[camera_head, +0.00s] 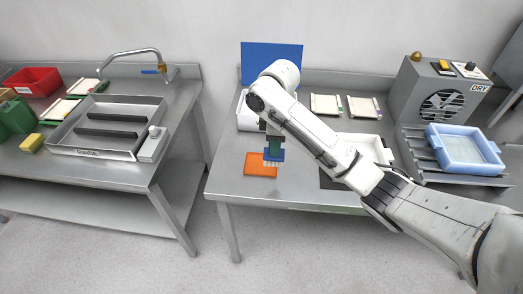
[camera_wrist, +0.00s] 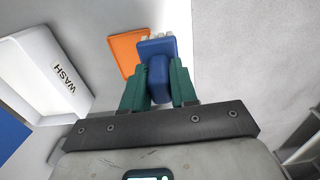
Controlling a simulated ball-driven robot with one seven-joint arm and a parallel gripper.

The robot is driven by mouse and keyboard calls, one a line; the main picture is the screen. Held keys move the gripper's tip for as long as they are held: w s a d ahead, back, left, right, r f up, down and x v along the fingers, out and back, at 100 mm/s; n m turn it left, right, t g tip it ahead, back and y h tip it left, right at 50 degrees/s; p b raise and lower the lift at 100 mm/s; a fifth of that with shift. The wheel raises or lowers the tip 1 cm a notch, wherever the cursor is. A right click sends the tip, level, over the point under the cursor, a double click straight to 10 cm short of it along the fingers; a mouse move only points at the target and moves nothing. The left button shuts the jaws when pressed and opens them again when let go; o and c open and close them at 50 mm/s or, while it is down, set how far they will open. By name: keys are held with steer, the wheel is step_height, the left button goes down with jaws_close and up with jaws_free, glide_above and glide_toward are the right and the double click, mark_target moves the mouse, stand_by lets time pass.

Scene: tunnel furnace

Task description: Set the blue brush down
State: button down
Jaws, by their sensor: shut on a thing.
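The blue brush (camera_wrist: 157,48) has a blue block body and pale bristles. My gripper (camera_wrist: 158,85) has green fingers, shut on the brush's blue handle. In the head view my gripper (camera_head: 273,146) points down with the brush (camera_head: 273,155) below it, bristles downward. The brush is near the right part of an orange mat (camera_head: 258,168) on the right table. The orange mat also shows in the wrist view (camera_wrist: 124,50), beside the brush and partly hidden by it. I cannot tell whether the bristles touch anything.
A white tray marked WASH (camera_wrist: 45,75) lies left of the gripper in the wrist view. A blue board (camera_head: 262,58) stands at the table's back. A dryer (camera_head: 440,95) and a light-blue tray (camera_head: 465,150) are at right. Bare table (camera_head: 235,185) lies around the mat.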

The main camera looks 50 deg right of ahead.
steer(key=shift+w+f, duration=0.3)
steer(key=shift+w, duration=0.3)
steer(key=shift+w+d, duration=0.4)
steer(key=shift+w, duration=0.45)
steer(key=shift+w+d+f+b, duration=0.3)
steer(key=shift+w+f+b, duration=0.55)
steer(key=shift+f, duration=0.85)
steer(key=shift+w+d+f+b, duration=0.3)
steer(key=shift+w+f+b, duration=0.55)
steer(key=shift+f, duration=0.8)
steer(key=shift+w+d+f+b, duration=0.3)
steer(key=shift+w+f+b, duration=0.55)
steer(key=shift+f, duration=0.85)
steer(key=shift+f, duration=0.15)
steer(key=c, duration=0.9)
jaws_free()
